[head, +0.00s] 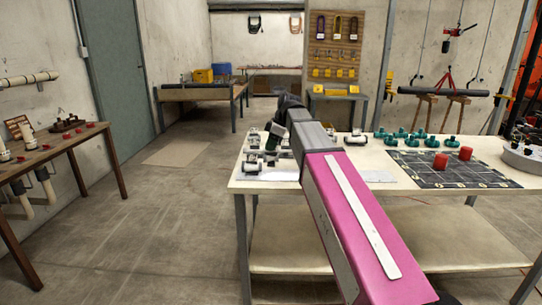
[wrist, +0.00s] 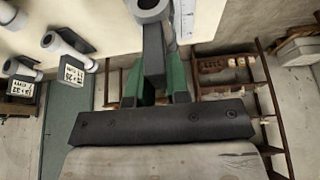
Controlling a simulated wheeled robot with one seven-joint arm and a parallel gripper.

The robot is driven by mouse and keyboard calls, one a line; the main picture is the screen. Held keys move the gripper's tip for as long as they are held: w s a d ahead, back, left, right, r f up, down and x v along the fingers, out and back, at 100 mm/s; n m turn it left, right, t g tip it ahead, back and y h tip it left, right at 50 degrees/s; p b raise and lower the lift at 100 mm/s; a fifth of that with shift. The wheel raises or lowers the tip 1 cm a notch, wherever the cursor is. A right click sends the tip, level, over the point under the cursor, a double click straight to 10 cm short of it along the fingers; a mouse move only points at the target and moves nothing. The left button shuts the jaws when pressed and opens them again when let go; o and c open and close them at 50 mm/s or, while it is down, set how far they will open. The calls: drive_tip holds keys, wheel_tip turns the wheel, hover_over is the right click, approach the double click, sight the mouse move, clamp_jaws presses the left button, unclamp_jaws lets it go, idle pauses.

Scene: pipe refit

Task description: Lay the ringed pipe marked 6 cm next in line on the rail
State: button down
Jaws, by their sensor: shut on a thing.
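My gripper (wrist: 153,88) shows in the wrist view with its two green fingers shut on a dark grey block under a pipe with a light grey ring at its open end (wrist: 149,5). The pipe's far part is cut off by the frame's top edge, and I cannot read a mark on it. Other white pipes with grey rings (wrist: 62,45) lie at the left of the wrist view, beside small tags (wrist: 72,72) too blurred to read surely. In the head view my arm partly hides the gripper. I cannot make out the rail for certain.
A wooden bench (head: 62,147) stands at the left. The floor between them is clear.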

sight(270, 155)
drive_tip(key=shift+f, duration=1.9)
drive_tip(key=shift+f, duration=0.15)
drive_tip(key=c, duration=1.1)
unclamp_jaws()
drive_tip(key=v, duration=1.2)
